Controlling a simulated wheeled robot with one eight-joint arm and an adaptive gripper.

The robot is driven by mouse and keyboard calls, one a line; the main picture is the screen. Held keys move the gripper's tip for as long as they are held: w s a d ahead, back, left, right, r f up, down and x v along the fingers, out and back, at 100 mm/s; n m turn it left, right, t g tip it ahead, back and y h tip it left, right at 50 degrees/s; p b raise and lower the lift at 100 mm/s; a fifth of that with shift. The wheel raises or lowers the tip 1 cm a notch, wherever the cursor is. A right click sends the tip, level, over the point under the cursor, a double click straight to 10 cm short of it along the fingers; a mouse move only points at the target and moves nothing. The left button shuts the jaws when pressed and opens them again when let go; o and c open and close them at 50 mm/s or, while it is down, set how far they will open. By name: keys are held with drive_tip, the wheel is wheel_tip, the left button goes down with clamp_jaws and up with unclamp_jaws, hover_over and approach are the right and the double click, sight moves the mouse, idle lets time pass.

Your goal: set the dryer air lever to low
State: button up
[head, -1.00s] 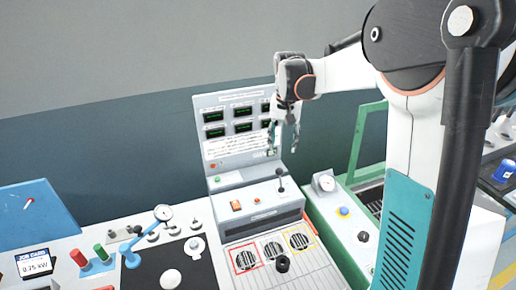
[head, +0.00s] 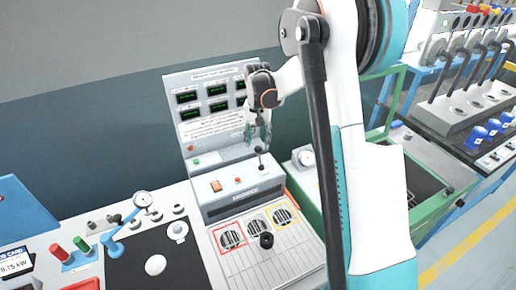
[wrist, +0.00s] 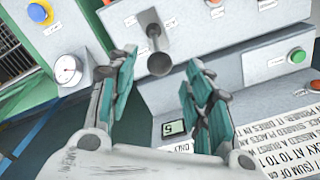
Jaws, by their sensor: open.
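A lever with a dark ball knob (head: 258,151) stands up from the grey console box (head: 240,200) in the head view. No label naming it can be read. In the wrist view its ball end (wrist: 160,64) and shaft show between and just beyond the fingertips. My gripper (head: 258,135) is open and empty just above the knob, fingers pointing down. In the wrist view the two teal-padded fingers (wrist: 160,88) stand apart on either side of the ball's line, with no clear contact.
An upright display panel (head: 210,105) rises behind the console. An orange switch (head: 244,186) is left of the lever. A second black knob (head: 266,240) stands in front by framed round vents. A dial gauge (wrist: 67,70) is beside the console.

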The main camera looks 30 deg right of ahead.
sight(258, 146)
drive_tip(key=shift+f, duration=1.75)
clamp_jaws()
